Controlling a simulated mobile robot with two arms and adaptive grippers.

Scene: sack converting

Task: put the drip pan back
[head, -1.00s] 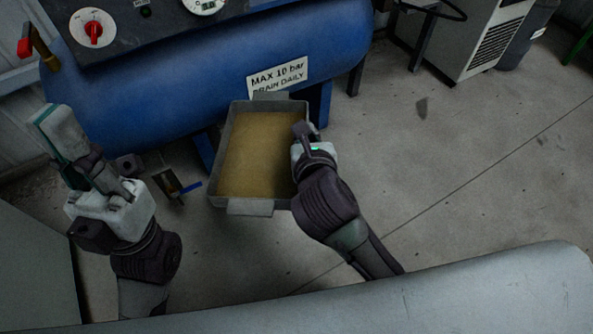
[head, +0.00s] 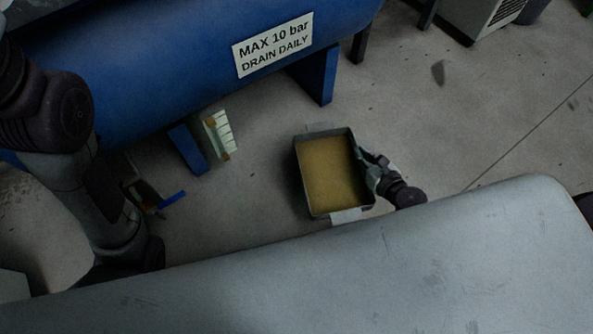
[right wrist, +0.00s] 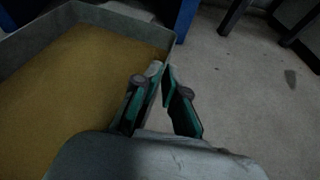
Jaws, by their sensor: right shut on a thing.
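The drip pan (head: 302,187) is a grey rectangular tray with brownish-yellow contents and a tab at each short end. In the head view it is in front of the blue tank, close to the floor; I cannot tell whether it touches. My right gripper (head: 367,163) is shut on its right side wall. In the right wrist view the fingers (right wrist: 160,92) are at the wall beside the pan's corner, and the pan (right wrist: 112,22) fills the left part. My left arm crosses the left of the head view; its gripper is out of view.
The blue tank (head: 170,65) has a sign (head: 272,45) and blue legs (head: 315,82). A pale slatted object (head: 218,134) stands by the left leg, and a small blue-handled part (head: 171,200) is further left. A grey surface crosses the foreground.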

